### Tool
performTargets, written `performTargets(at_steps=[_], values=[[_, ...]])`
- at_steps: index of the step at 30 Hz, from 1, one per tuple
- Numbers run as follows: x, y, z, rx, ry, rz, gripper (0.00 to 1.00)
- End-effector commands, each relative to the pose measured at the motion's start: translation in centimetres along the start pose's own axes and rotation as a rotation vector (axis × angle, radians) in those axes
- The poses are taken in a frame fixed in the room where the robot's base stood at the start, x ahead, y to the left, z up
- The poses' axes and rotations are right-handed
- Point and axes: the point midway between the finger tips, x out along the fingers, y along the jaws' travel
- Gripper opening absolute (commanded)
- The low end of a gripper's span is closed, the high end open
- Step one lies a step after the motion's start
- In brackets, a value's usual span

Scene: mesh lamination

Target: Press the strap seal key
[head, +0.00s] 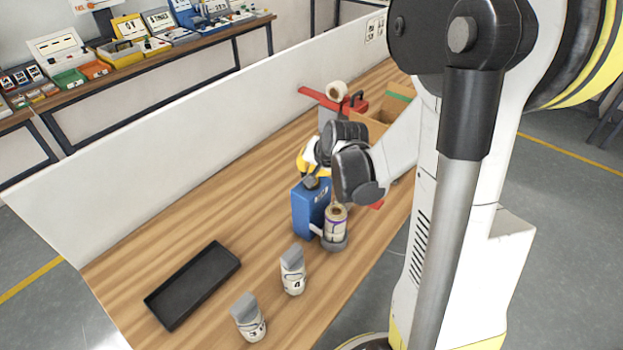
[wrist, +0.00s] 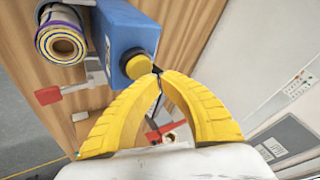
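A blue box-shaped device (head: 308,208) stands on the wooden bench. In the wrist view the blue device (wrist: 122,32) carries a round yellow button (wrist: 138,66) on its end face. No label reading strap seal is legible, so I cannot tell for sure that this button is the key. My gripper (wrist: 158,74) has its two yellow fingers brought together at the tips, with nothing between them. The tips are right beside the button in the picture; I cannot tell whether they touch it. In the head view my wrist partly hides the gripper above the device.
A roll in a holder (head: 336,224) stands beside the device. Two grey-topped containers marked 4 (head: 293,274) and 3 (head: 249,318) and a black tray (head: 193,285) are nearer. A red-armed dispenser (head: 320,100) and cardboard box (head: 372,126) stand behind. A white partition (head: 180,140) borders the bench.

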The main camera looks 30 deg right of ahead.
Motion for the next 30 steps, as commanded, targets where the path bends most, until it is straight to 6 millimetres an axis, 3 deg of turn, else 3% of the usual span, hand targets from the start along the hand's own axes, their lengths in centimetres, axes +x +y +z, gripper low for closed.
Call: performTargets(at_steps=[30], values=[[0.86,0.46,0.46,0.000,0.000,0.000,0.00]])
